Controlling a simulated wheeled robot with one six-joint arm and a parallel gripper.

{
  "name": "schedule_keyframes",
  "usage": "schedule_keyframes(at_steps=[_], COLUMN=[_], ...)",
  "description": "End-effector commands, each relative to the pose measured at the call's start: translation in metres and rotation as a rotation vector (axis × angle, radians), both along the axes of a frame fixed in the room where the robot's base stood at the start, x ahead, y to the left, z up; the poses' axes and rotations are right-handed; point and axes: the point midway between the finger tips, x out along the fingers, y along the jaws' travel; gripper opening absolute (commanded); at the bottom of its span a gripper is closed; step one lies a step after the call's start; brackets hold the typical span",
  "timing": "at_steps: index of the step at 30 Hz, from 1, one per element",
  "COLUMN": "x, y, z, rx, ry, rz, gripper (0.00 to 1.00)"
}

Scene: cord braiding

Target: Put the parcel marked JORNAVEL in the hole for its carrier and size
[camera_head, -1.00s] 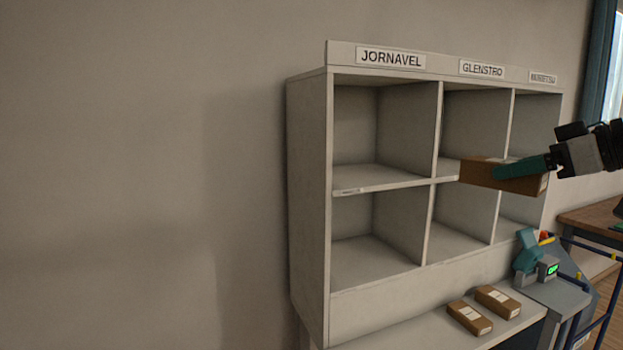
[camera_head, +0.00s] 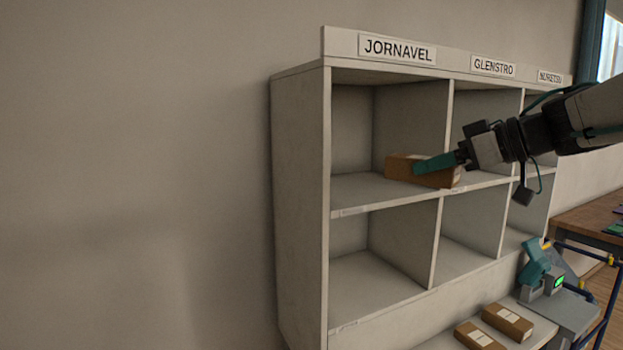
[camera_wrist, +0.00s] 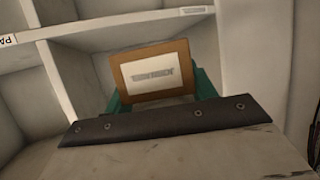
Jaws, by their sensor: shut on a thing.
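My gripper (camera_head: 434,163) is shut on a brown parcel (camera_head: 402,169), its teal fingers on the parcel's sides. The parcel is at the front of the upper left hole of a pale grey rack (camera_head: 300,200), above the shelf edge and partly in front of the divider to the GLENSTRO column. The JORNAVEL sign (camera_head: 397,49) is above this column. In the wrist view the parcel (camera_wrist: 182,88) shows a white label with print too blurred to read, between the teal fingers (camera_wrist: 160,90). I cannot tell how far inside the hole it is.
Signs GLENSTRO (camera_head: 493,67) and NURETSU (camera_head: 550,77) head the other columns. The holes in view look empty. Two brown parcels (camera_head: 507,321) lie on the counter below, beside a teal and grey device (camera_head: 540,272) with a green display. Small shelf-edge labels are unreadable.

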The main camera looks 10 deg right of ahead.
Motion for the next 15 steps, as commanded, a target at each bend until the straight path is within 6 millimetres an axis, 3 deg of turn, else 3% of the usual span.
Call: schedule_keyframes(at_steps=[15], x=[0.119], y=[0.046], z=[-0.013], rx=[0.001], ry=[0.002], rz=[-0.004], gripper=[0.29])
